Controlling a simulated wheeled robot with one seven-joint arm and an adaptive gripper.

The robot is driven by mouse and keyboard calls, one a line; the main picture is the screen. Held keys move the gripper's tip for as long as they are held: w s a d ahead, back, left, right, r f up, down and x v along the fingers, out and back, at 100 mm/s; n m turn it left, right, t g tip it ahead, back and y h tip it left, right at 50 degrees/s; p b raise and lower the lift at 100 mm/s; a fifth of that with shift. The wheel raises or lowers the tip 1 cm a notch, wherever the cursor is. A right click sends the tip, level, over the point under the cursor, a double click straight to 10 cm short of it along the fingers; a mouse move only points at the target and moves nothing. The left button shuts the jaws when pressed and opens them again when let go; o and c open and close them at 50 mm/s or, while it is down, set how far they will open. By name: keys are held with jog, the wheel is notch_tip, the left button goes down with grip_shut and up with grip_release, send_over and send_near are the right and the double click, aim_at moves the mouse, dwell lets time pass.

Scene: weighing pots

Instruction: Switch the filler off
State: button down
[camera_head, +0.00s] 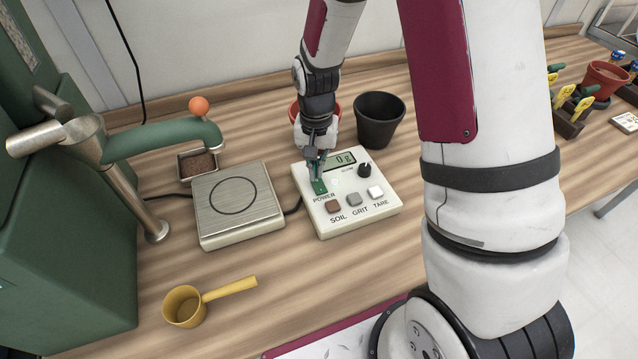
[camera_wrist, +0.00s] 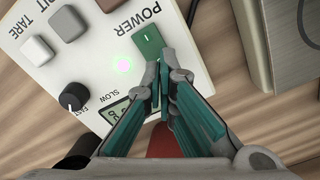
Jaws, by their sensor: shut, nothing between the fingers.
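The filler's control box (camera_head: 372,214) is cream-coloured and lies on the table, with a display (camera_head: 345,159) reading 0 g. Its green POWER switch (camera_head: 319,187) is at the box's left; in the wrist view the switch (camera_wrist: 149,41) shows clearly beside a lit green lamp (camera_wrist: 124,65). My gripper (camera_head: 318,176) is shut and empty, pointing down over the switch. In the wrist view its fingertips (camera_wrist: 163,68) are at the switch's lower end; I cannot tell whether they touch it. The green filler machine (camera_head: 62,220) with its spout (camera_head: 160,138) stands at the left.
A weighing plate (camera_head: 236,204) sits left of the box. The knob (camera_head: 365,170) and the soil, grit and tare buttons are close by. A black pot (camera_head: 379,118) stands behind the box. A yellow scoop (camera_head: 186,305) lies in front; the table's front middle is clear.

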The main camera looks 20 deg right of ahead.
jog(key=shift+f+b, duration=0.65)
jog(key=shift+f, duration=0.5)
dwell(1.0)
jog(key=shift+r, duration=0.1)
jog(key=shift+r+p, duration=2.15)
jog(key=shift+r, duration=1.3)
jog(key=shift+r, duration=0.1)
notch_tip(320, 180, up, 9)
jog(key=n+t, duration=0.1)
send_over(317, 180)
jog(key=s, duration=0.3)
jog(key=s+r+n+t, duration=0.2)
jog(key=s+r+n, duration=0.1)
jog(key=s+r, duration=0.9)
jog(key=s+r+n+t, duration=0.1)
jog(key=s+r+n, duration=0.1)
jog(key=s, duration=0.8)
jog(key=shift+r, duration=0.7)
